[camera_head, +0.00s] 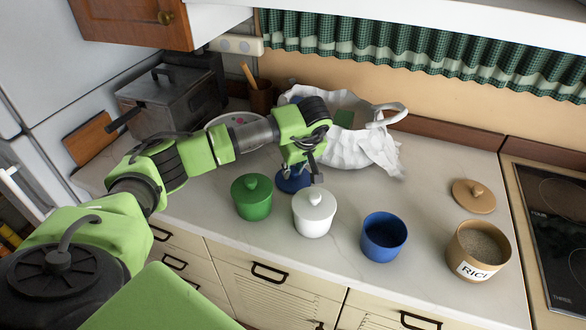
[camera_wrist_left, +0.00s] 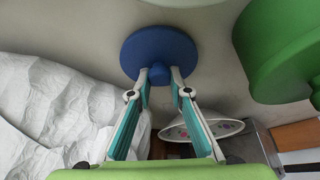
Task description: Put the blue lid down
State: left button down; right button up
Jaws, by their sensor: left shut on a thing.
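The blue lid (camera_head: 290,182) is behind the green and white jars, partly hidden by my gripper. In the left wrist view it is a round blue disc (camera_wrist_left: 158,46) with a knob. My left gripper (camera_head: 309,172) is shut on that knob, its two fingertips (camera_wrist_left: 160,76) on either side of it. The lid is low over the countertop (camera_head: 345,200); I cannot tell whether it touches it. The blue jar (camera_head: 383,240) stands open at the front, right of the white jar. My right gripper is not in view.
The lidded green jar (camera_head: 251,200) and white jar (camera_head: 314,214) stand close in front of the lid. A crumpled white bag (camera_head: 365,150) lies behind. An open rice jar (camera_head: 477,252) and its tan lid (camera_head: 473,197) are at right. The counter behind the blue jar is clear.

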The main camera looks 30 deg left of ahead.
pick_arm(q)
jog(key=shift+f, duration=0.2)
jog(key=c, duration=1.9)
grip_release()
jog(key=shift+r, duration=0.25)
jog(key=b+v, duration=0.1)
jog(key=v, duration=1.1)
jog(key=shift+r+b, duration=0.25)
jog(key=shift+b, duration=0.1)
jog(key=shift+a, duration=0.1)
